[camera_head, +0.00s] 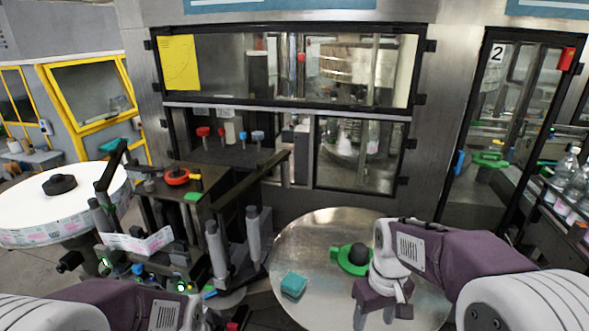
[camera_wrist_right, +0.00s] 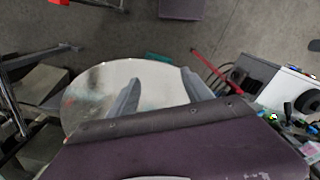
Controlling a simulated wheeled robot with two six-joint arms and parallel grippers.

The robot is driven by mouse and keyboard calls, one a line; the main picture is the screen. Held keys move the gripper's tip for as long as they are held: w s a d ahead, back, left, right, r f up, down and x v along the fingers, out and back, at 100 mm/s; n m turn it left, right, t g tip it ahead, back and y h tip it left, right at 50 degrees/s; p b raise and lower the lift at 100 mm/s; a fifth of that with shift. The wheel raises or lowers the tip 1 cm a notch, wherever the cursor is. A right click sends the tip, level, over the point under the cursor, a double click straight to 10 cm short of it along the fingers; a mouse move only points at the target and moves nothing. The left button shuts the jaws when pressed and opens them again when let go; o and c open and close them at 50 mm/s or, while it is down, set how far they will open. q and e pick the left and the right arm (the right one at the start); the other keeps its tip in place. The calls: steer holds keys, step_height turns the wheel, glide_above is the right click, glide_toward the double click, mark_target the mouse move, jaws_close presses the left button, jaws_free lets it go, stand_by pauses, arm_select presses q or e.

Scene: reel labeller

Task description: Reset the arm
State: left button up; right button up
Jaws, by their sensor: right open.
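My right arm reaches in from the right in the head view, with its purple and white links over the round metal table (camera_head: 300,240). My right gripper (camera_head: 375,316) points down above the table's near right part. Its two grey fingers stand apart with nothing between them in the right wrist view (camera_wrist_right: 160,92). My left arm lies along the bottom left edge of the head view, and its gripper is outside the picture.
A green and black tool (camera_head: 350,260) lies on the table beside my right wrist. A teal block (camera_head: 293,285) lies further left. A labelling machine (camera_head: 180,205) and a large white label reel (camera_head: 60,205) stand left. A glazed cabinet (camera_head: 290,120) closes off the back.

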arm_select(q)
step_height(320, 180, down, 14)
steer(key=w+b, duration=0.1)
steer(key=b, duration=1.1)
steer(key=shift+w+b, duration=0.3)
steer(key=shift+b, duration=0.1)
arm_select(e)
steer(key=s+f+m, duration=0.1)
steer(key=s+f, duration=0.1)
steer(key=f, duration=0.9)
steer(key=s+f+m+t, duration=0.1)
steer(key=s+f+m, duration=0.1)
steer(key=f, duration=0.9)
steer(key=shift+s+d, duration=0.25)
steer(key=shift+s, duration=0.4)
arm_select(q)
steer(key=shift+f, duration=0.1)
